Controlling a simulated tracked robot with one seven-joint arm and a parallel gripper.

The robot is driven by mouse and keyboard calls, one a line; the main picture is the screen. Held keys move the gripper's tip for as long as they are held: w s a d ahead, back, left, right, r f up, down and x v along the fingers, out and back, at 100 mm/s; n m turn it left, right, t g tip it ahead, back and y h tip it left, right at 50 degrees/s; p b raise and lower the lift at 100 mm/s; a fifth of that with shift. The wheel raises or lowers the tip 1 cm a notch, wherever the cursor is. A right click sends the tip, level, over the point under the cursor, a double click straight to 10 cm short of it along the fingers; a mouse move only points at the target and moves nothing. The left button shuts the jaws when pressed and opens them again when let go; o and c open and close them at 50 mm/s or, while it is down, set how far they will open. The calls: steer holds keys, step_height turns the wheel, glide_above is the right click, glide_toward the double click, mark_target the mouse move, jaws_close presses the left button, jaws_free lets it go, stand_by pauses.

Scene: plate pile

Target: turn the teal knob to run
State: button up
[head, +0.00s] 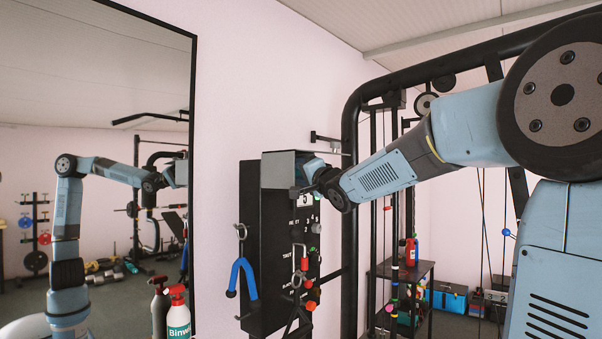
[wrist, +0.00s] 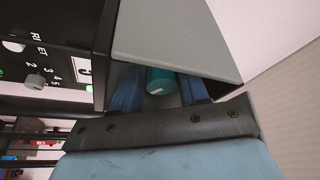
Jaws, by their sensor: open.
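The teal knob (wrist: 160,79) shows in the wrist view as a short round cylinder with a pale mark on its near end. It sits in the recess under a grey hood (wrist: 175,35). My gripper (wrist: 158,88) is open, with one blue finger on each side of the knob. Whether either finger touches it I cannot tell. In the head view my gripper (head: 310,173) reaches into the hood at the top of the black wall panel (head: 253,270). The knob is hidden there. Any run marking is not readable.
A grey knob (wrist: 35,82) and a white knob (wrist: 14,46) sit on the panel beside the hood. Hooks with a blue-handled item (head: 243,275) hang below. A mirror (head: 100,80) and bottles (head: 177,315) stand left; a gym frame (head: 350,130) stands right.

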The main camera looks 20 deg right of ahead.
steer(key=shift+d+f, duration=0.1)
steer(key=c, duration=0.8)
steer(key=shift+o, duration=0.2)
